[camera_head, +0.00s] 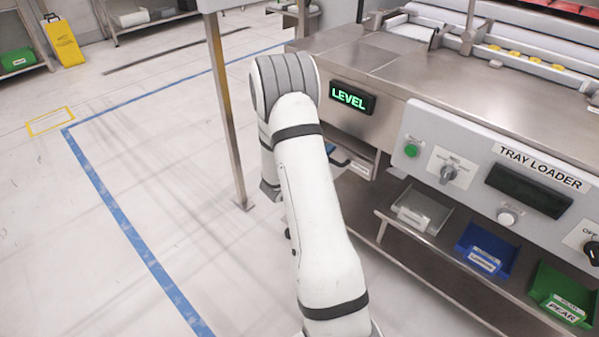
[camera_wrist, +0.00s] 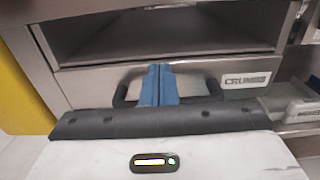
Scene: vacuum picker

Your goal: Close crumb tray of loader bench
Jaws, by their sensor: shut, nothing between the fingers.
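The crumb tray (camera_wrist: 195,80) has a pale front with a CRUMBS label and a dark handle (camera_wrist: 121,94). It sits low in the bench, below a dark open metal cavity (camera_wrist: 165,32). In the head view the tray front (camera_head: 357,164) shows under the bench end, partly hidden by my arm. How far out the tray stands is hard to tell. My gripper (camera_wrist: 159,70) has its blue fingers together, with nothing between them. They are in front of the tray face, between the two ends of the handle; contact is unclear.
The loader bench (camera_head: 420,85) carries a LEVEL display (camera_head: 352,97) and a TRAY LOADER panel (camera_head: 500,180). Clear, blue (camera_head: 485,250) and green (camera_head: 562,293) bins stand on its lower shelf. A metal post (camera_head: 225,120) rises left of my arm.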

